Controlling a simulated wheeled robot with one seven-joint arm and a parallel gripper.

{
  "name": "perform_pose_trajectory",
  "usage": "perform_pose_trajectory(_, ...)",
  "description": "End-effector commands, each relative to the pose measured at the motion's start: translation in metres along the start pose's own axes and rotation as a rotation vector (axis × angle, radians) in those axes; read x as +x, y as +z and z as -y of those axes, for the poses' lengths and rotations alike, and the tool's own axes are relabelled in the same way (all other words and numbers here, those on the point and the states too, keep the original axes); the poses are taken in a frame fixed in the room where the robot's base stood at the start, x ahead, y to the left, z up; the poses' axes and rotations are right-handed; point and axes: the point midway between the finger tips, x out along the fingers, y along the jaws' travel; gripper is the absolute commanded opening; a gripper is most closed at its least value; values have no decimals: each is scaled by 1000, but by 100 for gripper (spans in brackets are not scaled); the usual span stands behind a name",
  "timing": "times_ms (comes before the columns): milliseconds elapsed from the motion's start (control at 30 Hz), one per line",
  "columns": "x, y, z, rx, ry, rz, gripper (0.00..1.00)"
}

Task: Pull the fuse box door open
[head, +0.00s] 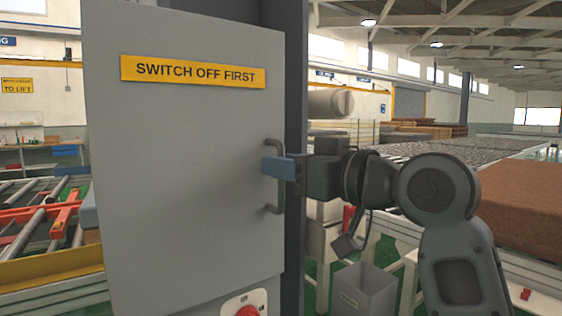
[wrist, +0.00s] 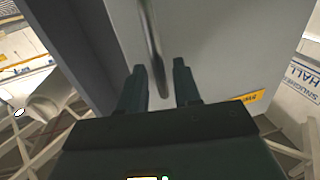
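The fuse box door (head: 180,180) is a large grey panel with a yellow "SWITCH OFF FIRST" sign (head: 193,72). Its grey bar handle (head: 275,208) stands upright near the right edge. My gripper (head: 267,167) reaches in from the right at the handle's middle, with a blue finger across it. In the wrist view, the two dark fingers of my gripper (wrist: 158,66) are apart, with the handle (wrist: 152,40) running between them, nearer the left finger. A gap shows beside the bar. I cannot tell whether the door is ajar.
A dark grey post (head: 293,60) stands right behind the door's right edge. A grey bin (head: 368,290) and a brown block (head: 520,200) are to the right. An orange-railed conveyor (head: 50,225) is at left.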

Motion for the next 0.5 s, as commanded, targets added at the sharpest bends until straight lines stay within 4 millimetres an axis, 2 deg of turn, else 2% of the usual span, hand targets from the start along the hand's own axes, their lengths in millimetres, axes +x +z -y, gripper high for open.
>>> perform_pose_trajectory(133,10,0,0,0,0,1,33)
perform_pose_trajectory(400,12,0,0,-1,0,0,33)
perform_pose_trajectory(500,12,0,0,0,0,0,25)
